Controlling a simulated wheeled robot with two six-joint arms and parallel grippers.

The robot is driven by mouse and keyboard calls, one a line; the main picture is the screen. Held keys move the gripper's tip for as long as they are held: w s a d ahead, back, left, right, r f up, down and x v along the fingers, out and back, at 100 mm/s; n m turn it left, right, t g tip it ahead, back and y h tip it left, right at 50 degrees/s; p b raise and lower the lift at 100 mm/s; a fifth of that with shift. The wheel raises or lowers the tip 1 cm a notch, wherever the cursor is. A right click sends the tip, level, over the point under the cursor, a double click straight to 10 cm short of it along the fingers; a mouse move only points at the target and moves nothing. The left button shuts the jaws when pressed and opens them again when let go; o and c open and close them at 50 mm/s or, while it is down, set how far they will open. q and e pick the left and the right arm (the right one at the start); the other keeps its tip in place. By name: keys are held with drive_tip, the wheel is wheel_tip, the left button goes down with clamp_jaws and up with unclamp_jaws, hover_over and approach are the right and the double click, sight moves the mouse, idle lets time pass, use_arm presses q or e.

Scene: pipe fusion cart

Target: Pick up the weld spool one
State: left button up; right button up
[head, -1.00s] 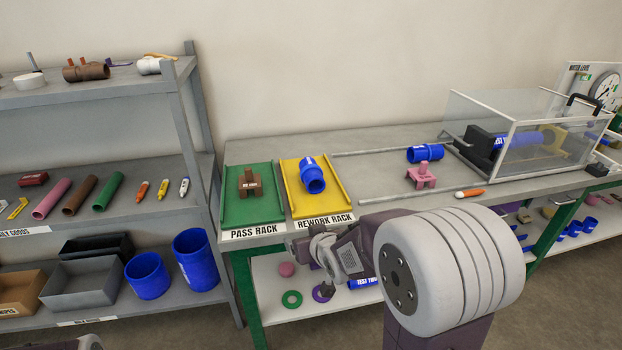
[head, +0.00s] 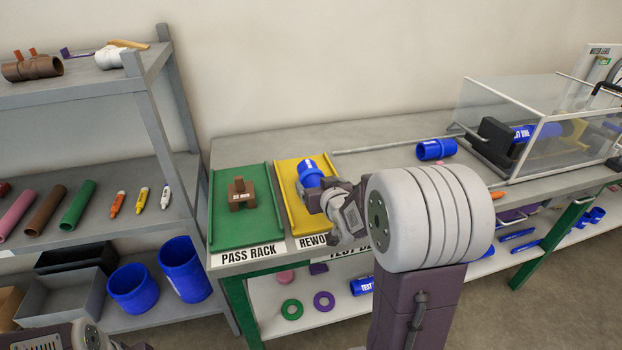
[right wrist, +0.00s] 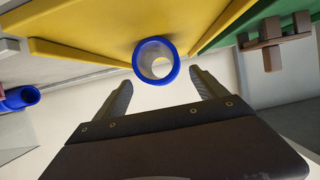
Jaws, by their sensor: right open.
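A blue pipe spool (head: 311,174) lies tilted on the yellow rework rack (head: 290,205). I cannot read a number on it, so I cannot tell for sure that it is weld spool one. My right gripper (head: 322,196) is at the front of this rack, close to the spool, and my wrist hides part of both. In the right wrist view the spool's open round end (right wrist: 156,62) faces the gap between my open fingers (right wrist: 164,86). The gap is empty, and the spool is just beyond the fingertips. Only part of my left arm shows, at the bottom left.
Another blue spool (head: 436,149) lies farther right on the bench, near the clear-walled test box (head: 540,150). A grey shelf (head: 100,222) stands left of the bench.

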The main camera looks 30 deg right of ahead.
drive_tip(key=x, duration=0.7)
drive_tip(key=shift+f+b, duration=0.3)
drive_tip(key=shift+f, duration=0.15)
drive_tip(key=shift+s+r, duration=0.15)
drive_tip(key=shift+c, duration=1.2)
drive_tip(key=c, duration=1.3)
